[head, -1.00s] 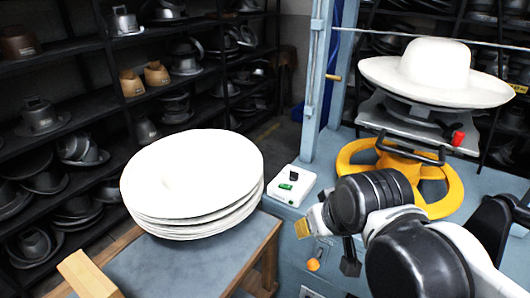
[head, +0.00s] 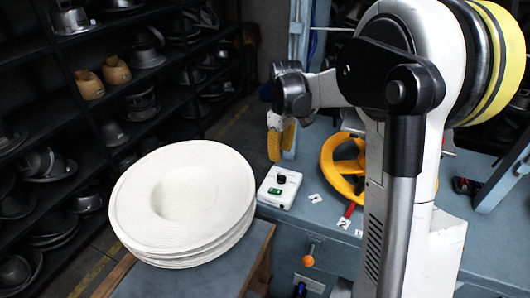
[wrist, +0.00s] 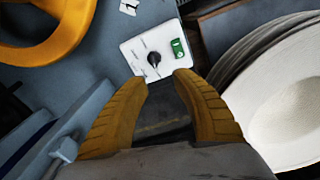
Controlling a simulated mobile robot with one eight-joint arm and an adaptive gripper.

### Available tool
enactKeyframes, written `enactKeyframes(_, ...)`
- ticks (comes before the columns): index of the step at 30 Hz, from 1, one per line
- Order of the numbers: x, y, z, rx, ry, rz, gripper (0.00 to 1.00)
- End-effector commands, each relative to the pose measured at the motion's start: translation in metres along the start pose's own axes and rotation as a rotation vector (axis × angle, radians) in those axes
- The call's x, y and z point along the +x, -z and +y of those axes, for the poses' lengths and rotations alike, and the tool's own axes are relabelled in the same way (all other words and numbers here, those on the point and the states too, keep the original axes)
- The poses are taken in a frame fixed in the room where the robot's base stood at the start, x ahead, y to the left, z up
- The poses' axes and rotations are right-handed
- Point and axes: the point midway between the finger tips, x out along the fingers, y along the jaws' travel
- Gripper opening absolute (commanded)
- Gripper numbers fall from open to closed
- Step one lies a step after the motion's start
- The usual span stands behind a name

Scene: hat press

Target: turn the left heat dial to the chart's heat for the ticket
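The white control box (head: 279,187) sits on the blue-grey press bench, with a black heat dial (head: 281,179) and a green part (head: 275,191). In the wrist view the dial (wrist: 154,58) is a black pointer knob with small marks around it, too small to read. My gripper (head: 281,148) has yellow fingers and hangs just behind the box in the head view. In the wrist view my gripper (wrist: 162,80) is open and empty, with the knob just beyond the fingertips, apart from them. I cannot make out a chart or ticket.
A stack of white hat blanks (head: 180,200) stands on a side table left of the box. A yellow handwheel (head: 343,165) and small white number tags (head: 315,198) are right of it. An orange-knobbed lever (head: 309,260) sticks out below. Shelves of hat forms fill the back left.

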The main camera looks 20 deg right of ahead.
Motion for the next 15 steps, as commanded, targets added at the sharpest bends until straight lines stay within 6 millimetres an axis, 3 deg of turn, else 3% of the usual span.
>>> enactKeyframes(3, 0.01, 0.004, 0.014, -0.033, 0.024, -0.026, 0.32)
enactKeyframes(8, 0.022, 0.005, 0.018, -0.051, 0.037, -0.038, 0.32)
enactKeyframes(15, 0.064, 0.004, 0.017, -0.051, 0.036, -0.037, 0.32)
